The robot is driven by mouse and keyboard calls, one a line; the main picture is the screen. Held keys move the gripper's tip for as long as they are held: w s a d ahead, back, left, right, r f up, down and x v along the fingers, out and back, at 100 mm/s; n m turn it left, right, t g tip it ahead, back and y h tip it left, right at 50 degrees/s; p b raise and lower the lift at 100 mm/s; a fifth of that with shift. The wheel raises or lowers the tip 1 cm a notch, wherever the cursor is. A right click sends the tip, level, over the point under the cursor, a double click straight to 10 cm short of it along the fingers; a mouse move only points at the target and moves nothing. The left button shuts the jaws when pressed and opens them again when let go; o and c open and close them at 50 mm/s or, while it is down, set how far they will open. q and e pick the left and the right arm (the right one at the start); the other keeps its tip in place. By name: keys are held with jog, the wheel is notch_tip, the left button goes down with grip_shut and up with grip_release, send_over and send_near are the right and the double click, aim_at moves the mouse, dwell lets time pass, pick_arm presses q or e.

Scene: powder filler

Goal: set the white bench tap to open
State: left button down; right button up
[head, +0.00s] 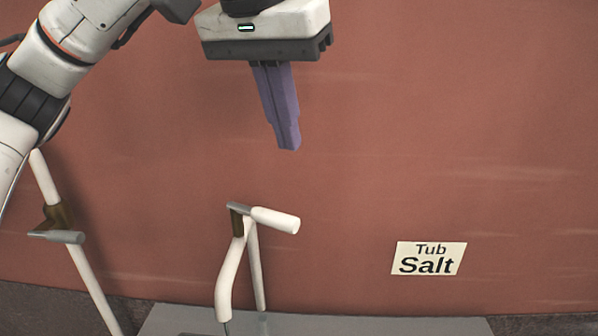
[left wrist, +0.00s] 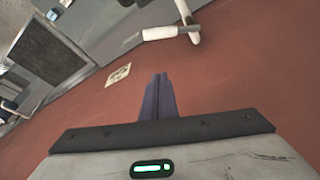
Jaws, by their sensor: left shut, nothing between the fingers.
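The white bench tap (head: 232,265) stands upright at the lower middle of the head view, with a white-gripped lever (head: 276,220) pointing right from its top. The tap also shows at the top of the left wrist view, where its white lever (left wrist: 160,33) lies sideways. My left gripper (head: 289,148) hangs above the tap and a little to the right, apart from it. Its purple fingers are shut together with nothing between them, and they also show in the left wrist view (left wrist: 158,78). My right gripper is in neither view.
A pipe with a grey lever (head: 66,237) stands at the left, under my left arm. A grey surface (head: 380,326) lies at the bottom. The space right of the tap is clear.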

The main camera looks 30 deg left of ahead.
aim_at(276, 220)
pick_arm(q)
notch_tip(276, 220, down, 9)
jog(key=shift+s+a+f, duration=0.2)
jog(key=shift+s+a, duration=0.1)
jog(key=shift+a, duration=0.05)
dwell(0.4)
